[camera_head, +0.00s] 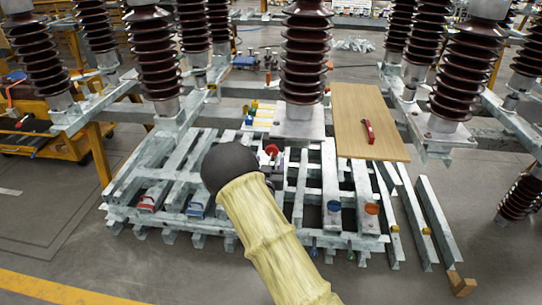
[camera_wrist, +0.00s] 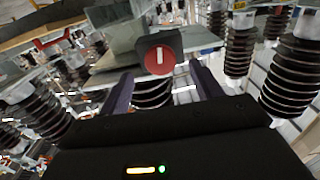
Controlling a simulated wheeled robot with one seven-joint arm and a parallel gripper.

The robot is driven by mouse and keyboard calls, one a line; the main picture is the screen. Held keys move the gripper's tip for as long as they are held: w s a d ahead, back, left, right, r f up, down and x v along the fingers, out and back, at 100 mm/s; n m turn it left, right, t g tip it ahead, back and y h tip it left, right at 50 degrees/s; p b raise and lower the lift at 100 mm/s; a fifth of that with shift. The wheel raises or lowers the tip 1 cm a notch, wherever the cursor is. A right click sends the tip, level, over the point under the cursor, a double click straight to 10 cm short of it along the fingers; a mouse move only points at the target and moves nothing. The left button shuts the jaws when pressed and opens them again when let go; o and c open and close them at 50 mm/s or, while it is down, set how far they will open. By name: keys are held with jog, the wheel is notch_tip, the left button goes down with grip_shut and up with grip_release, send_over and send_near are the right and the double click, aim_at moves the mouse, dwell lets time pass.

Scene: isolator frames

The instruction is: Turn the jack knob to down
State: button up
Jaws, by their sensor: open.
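The jack knob (camera_wrist: 159,60) is a round red disc with a white bar on a dark housing. The bar looks about upright in the wrist view. In the head view, a red knob (camera_head: 271,150), seemingly the same one, shows just beyond my dark wrist. My gripper (camera_wrist: 160,76) is open, with one finger on each side of the knob's line and nothing between them. The knob appears ahead of the fingertips; contact cannot be told. In the head view my wrist hides most of my gripper.
Grey metal beams (camera_head: 330,185) form the frame around the knob. Tall brown insulators (camera_head: 304,60) stand behind it. A wooden board (camera_head: 365,110) with a red-handled tool (camera_head: 368,131) lies to the right. Blue (camera_head: 334,206) and orange (camera_head: 371,208) round parts sit at the front right.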

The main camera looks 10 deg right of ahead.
aim_at(272, 153)
jog(key=shift+x, duration=2.2)
jog(key=shift+c, duration=0.5)
jog(key=c, duration=0.9)
